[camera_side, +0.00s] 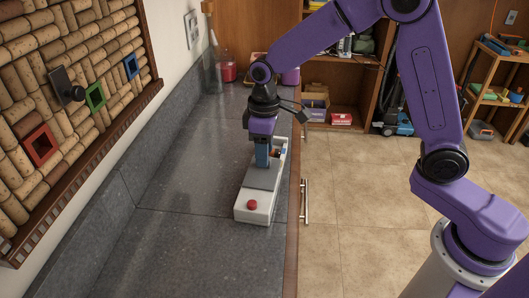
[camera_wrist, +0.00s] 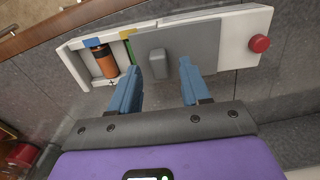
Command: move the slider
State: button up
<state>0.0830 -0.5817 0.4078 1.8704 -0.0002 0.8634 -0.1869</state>
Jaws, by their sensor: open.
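The slider is a grey sliding cover (camera_side: 263,178) on a long white box (camera_side: 254,215) that lies on the counter. In the wrist view the cover (camera_wrist: 205,43) has a raised grey handle (camera_wrist: 157,63). One end of the box is open and shows an orange and black battery (camera_wrist: 103,60). My gripper (camera_wrist: 158,67) is open, with a blue finger on either side of the handle in the picture and a gap to each. In the side view my gripper (camera_side: 262,160) points down at the cover and hides the handle. Whether the fingertips reach down around the handle is unclear.
A red button (camera_side: 251,205) sits on the box's near end. The grey counter (camera_side: 190,240) is clear to the left. A cork board (camera_side: 60,80) with coloured square frames hangs on the left wall. A red jar (camera_side: 228,70) stands at the back. Shelves are beyond.

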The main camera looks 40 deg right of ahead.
jog(key=shift+f, duration=0.6)
grip_shut()
jog(key=shift+s+a, duration=0.8)
jog(key=shift+a, duration=0.15)
grip_release()
jog(key=shift+r, duration=0.1)
